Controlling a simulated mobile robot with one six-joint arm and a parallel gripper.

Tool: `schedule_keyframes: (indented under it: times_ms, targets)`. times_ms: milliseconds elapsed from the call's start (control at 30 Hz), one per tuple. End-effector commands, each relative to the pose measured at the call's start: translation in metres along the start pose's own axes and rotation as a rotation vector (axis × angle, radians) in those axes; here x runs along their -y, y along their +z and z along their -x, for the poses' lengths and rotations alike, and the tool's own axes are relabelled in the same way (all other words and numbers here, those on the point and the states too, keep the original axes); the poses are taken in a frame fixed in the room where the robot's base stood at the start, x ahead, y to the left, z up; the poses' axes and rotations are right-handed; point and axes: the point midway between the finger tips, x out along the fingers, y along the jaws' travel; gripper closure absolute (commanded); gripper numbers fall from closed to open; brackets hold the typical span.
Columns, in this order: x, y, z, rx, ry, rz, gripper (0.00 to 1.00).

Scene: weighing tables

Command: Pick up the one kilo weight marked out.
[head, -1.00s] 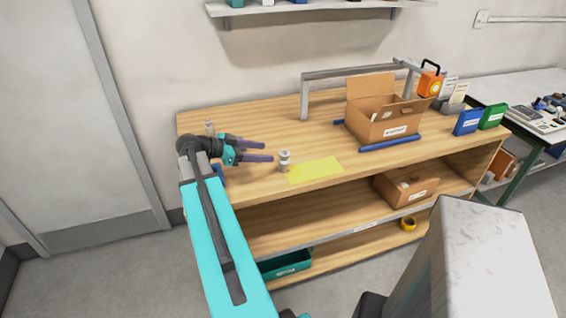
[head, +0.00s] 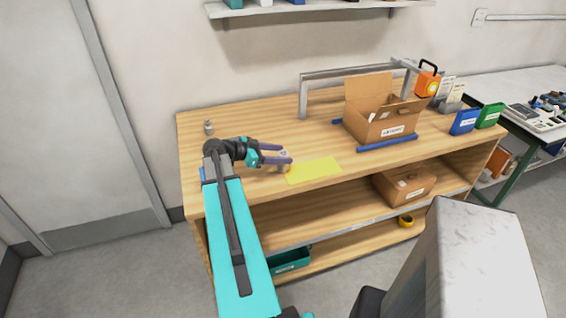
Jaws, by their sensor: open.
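A small silvery weight (head: 284,155) stands upright on the wooden table, just left of a yellow sheet (head: 313,170). My gripper (head: 288,158) is open, with its purple fingers reaching right to the weight, one on its far side and one on its near side. The fingers partly hide the weight, and I cannot tell whether they touch it. A second small grey weight (head: 208,127) stands near the table's back left corner. No marking on either weight is readable at this size.
An open cardboard box (head: 383,122) sits between blue bars under a grey frame (head: 303,97) on the table (head: 238,118). An orange lantern-like item (head: 427,84) and blue and green boxes (head: 466,121) stand at the right. The table's middle is clear.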

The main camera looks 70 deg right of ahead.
Motion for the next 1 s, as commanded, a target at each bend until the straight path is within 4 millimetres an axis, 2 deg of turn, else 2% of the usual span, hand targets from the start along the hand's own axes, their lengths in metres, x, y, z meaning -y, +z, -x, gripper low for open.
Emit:
schedule_keyframes:
  times_ms: [267, 633, 1000]
  targets:
    - [0.0, -0.001, -0.009, 0.0, 0.001, 0.001, 0.45]
    - [0.001, -0.001, -0.049, 0.001, 0.001, 0.001, 0.45]
    - [0.001, 0.001, -0.054, 0.0, -0.002, 0.001, 0.45]
